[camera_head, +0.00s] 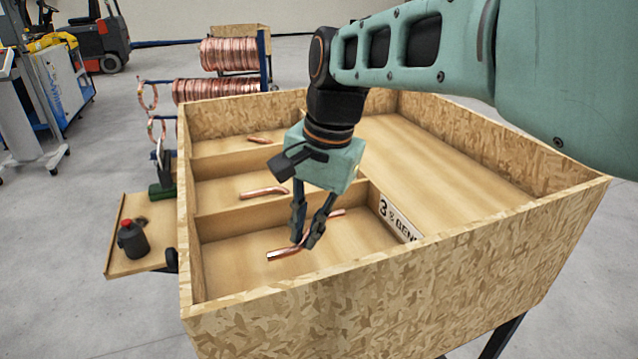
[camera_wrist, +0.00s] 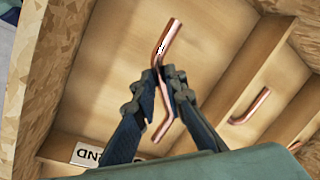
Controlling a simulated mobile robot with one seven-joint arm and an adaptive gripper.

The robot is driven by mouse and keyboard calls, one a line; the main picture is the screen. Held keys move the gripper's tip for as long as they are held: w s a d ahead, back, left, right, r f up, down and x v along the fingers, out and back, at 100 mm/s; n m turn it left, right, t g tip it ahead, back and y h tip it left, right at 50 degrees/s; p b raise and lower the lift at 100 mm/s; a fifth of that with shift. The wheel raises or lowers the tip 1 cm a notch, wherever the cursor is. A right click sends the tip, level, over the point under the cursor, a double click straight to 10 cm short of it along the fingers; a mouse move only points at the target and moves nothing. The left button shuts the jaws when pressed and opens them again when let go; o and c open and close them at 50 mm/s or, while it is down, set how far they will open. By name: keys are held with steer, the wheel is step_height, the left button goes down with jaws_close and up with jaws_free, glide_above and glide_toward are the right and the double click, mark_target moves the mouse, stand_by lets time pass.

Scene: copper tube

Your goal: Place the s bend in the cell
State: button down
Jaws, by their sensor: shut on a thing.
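The s bend is a copper tube with two bends, seen in the head view (camera_head: 282,253) and the wrist view (camera_wrist: 169,38). My gripper (camera_head: 307,241) is shut on its middle, with the fingers pointing down into the nearest left cell (camera_head: 225,257) of the wooden box. In the wrist view, the fingertips (camera_wrist: 166,78) pinch the tube, and both its ends stick out. A label (camera_head: 400,218) reading "3 S BEND" is on the wall right of this cell. I cannot tell whether the tube touches the cell floor.
A bent copper tube (camera_head: 264,191) lies in the middle cell, and another piece (camera_head: 259,140) lies in the far cell. Low wooden dividers separate the cells. The large right compartment (camera_head: 440,170) shows bare floor.

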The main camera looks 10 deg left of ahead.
mark_target(304, 273)
steer(key=shift+f, duration=3.45)
steer(key=shift+f, duration=0.1)
steer(key=shift+f, duration=0.15)
steer(key=c, duration=2)
jaws_free()
steer(key=r+p, duration=0.3)
steer(key=r, duration=0.1)
steer(key=d+r+p, duration=0.1)
steer(key=r+p, duration=0.2)
steer(key=r, duration=0.1)
steer(key=d+r+p, duration=0.1)
steer(key=r+p, duration=0.2)
steer(key=r, duration=0.1)
steer(key=shift+s+d+r, duration=0.2)
steer(key=shift+s, duration=0.05)
